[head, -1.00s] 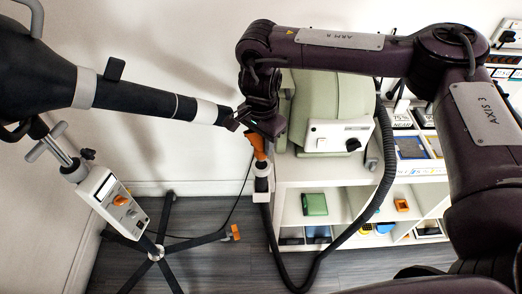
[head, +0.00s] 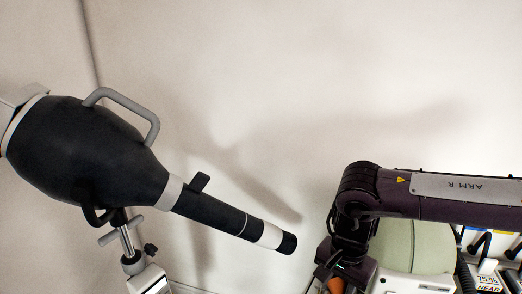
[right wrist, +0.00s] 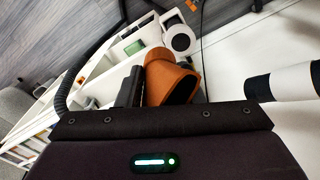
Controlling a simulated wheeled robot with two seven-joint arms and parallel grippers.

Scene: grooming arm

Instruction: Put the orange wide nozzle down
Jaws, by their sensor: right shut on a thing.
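The orange wide nozzle (right wrist: 172,78) is in my right gripper (right wrist: 150,88), with its dark wide mouth facing the wrist camera. A dark finger lies against its left side; the other finger is hidden. In the head view, only a bit of orange (head: 336,286) shows under my right gripper (head: 330,276) at the bottom edge. The gripper is shut on the nozzle. A white ring-shaped piece with a dark centre (right wrist: 180,39) lies beyond the nozzle; I cannot tell whether they touch. My left gripper is not in view.
A black dryer body (head: 85,150) on a stand points its white-banded barrel (head: 270,235) toward my right arm, with a gap between. A pale green padded back (head: 432,246) and white box (head: 415,284) stand at right. White shelves (right wrist: 98,72) show in the wrist view.

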